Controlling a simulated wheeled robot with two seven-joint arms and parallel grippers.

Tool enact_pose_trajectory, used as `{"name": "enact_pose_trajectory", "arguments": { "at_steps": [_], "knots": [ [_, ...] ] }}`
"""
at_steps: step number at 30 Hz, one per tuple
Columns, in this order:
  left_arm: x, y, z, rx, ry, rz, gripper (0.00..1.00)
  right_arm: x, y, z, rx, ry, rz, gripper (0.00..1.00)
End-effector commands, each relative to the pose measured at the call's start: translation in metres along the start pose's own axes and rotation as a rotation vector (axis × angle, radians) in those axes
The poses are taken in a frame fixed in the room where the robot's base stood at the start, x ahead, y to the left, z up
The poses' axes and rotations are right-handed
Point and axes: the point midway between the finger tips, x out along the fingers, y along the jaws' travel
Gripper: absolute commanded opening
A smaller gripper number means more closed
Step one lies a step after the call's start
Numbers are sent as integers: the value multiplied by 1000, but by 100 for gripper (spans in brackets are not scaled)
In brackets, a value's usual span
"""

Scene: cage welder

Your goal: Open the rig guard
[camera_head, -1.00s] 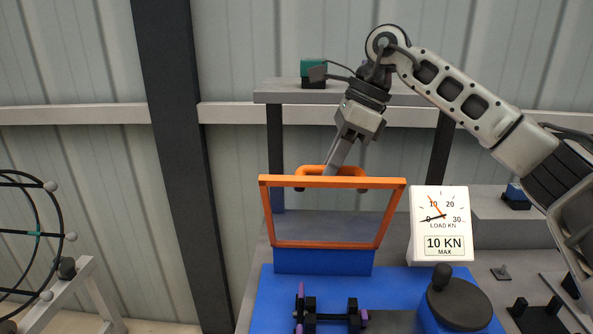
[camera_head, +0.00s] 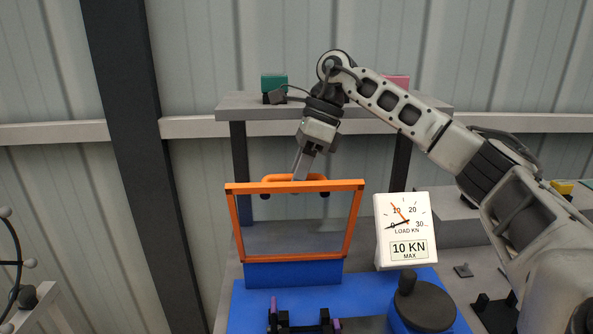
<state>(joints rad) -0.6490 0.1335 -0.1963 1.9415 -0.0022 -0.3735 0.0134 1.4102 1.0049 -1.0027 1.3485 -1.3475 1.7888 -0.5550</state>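The rig guard (camera_head: 232,222) is an orange frame with a see-through panel. It stands up, tilted, above a blue block (camera_head: 292,274) at the back of the blue base (camera_head: 345,300). Its orange handle (camera_head: 318,179) sits behind the top bar. My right gripper (camera_head: 300,172) comes down from above, with its fingers at the middle of the handle. The fingers are seen nearly edge-on and their tips are partly hidden, so their grip does not show. My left gripper is out of view.
A white load gauge (camera_head: 406,252) stands right of the guard, with a dark round knob (camera_head: 425,306) in front of it. A grey shelf (camera_head: 250,108) behind carries a green block (camera_head: 274,82) and a pink block (camera_head: 397,81). Black and purple clamps (camera_head: 281,322) lie in front.

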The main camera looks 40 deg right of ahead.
Motion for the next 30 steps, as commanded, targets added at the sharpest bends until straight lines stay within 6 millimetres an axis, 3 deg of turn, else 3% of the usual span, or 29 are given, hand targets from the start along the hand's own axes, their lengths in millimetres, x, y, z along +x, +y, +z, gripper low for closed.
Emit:
{"name": "enact_pose_trajectory", "arguments": {
  "at_steps": [10,21,30],
  "knots": [
    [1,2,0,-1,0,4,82,-15,0,3,-3,-10,-4,38],
    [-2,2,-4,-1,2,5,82,-100,1,3,-2,-8,-6,38],
    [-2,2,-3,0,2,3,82,-140,1,1,0,-6,-6,38]
  ]
}}
